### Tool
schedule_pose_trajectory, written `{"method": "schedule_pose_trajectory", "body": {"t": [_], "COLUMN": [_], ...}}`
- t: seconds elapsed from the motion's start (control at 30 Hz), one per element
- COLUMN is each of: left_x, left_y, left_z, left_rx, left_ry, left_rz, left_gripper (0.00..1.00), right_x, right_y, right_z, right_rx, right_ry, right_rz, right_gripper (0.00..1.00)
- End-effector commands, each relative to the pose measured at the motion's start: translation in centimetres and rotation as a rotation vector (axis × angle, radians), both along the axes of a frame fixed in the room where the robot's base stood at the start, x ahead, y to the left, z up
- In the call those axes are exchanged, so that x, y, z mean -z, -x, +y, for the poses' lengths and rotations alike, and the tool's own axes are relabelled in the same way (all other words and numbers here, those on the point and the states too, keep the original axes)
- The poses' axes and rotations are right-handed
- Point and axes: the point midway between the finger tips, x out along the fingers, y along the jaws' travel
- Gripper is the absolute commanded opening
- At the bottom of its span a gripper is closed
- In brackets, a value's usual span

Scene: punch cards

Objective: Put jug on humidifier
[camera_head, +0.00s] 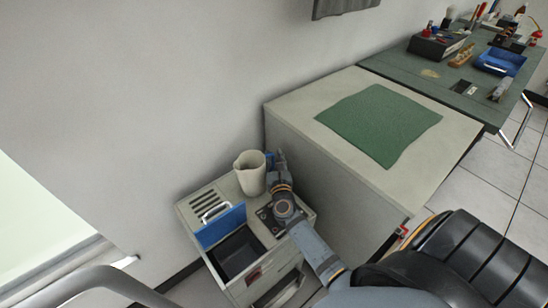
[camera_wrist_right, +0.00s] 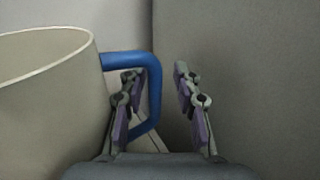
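The pale cream jug (camera_head: 250,174) appears upright over the rear of the humidifier (camera_head: 187,211), a light grey cabinet with a slotted vent and a raised blue panel. I cannot tell whether its base rests on the top. In the right wrist view, the jug (camera_wrist_right: 45,105) fills the left side and its blue handle (camera_wrist_right: 154,88) points toward my right gripper (camera_wrist_right: 155,82). The fingers are apart, with the handle's outer bar between them and a gap to the right finger. In the head view, my right gripper (camera_head: 281,160) is just right of the jug. My left gripper is not in view.
The humidifier has a dark open bin (camera_head: 237,254) in its top. A taller beige cabinet (camera_head: 310,170) with a green mat (camera_head: 380,124) stands close on the right. A wall is behind. A green workbench (camera_head: 400,65) with tools is farther right.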

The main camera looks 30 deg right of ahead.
Motion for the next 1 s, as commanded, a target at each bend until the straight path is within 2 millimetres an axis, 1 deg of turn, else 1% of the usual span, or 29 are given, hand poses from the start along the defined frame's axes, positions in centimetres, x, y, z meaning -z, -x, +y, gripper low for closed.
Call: {"method": "schedule_pose_trajectory", "body": {"t": [0.2,0.3,0.37,0.47,0.6,0.7,0.83,1.0], "left_x": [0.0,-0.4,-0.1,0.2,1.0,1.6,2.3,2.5], "left_y": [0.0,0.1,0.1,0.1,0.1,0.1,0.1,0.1], "left_z": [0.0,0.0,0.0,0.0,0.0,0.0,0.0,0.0], "left_rx": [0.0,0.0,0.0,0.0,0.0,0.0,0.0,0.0], "left_ry": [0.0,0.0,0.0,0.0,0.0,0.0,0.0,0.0], "left_rz": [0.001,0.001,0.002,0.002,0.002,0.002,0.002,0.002], "left_gripper": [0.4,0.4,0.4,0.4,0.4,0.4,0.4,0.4], "right_x": [-0.1,-0.4,-0.1,0.0,0.3,0.2,0.2,-0.1], "right_y": [0.0,0.2,1.0,3.1,6.5,8.5,10.2,11.1], "right_z": [0.0,0.1,0.5,1.3,2.7,3.5,4.3,4.6], "right_rx": [0.0,-0.001,-0.001,0.001,0.001,0.002,0.001,0.001], "right_ry": [0.0,-0.001,-0.002,-0.002,-0.004,-0.003,-0.004,0.0], "right_rz": [0.0,0.001,0.0,0.002,0.003,0.002,0.001,0.0], "right_gripper": [0.33,0.33,0.33,0.33,0.33,0.33,0.33,0.33]}}
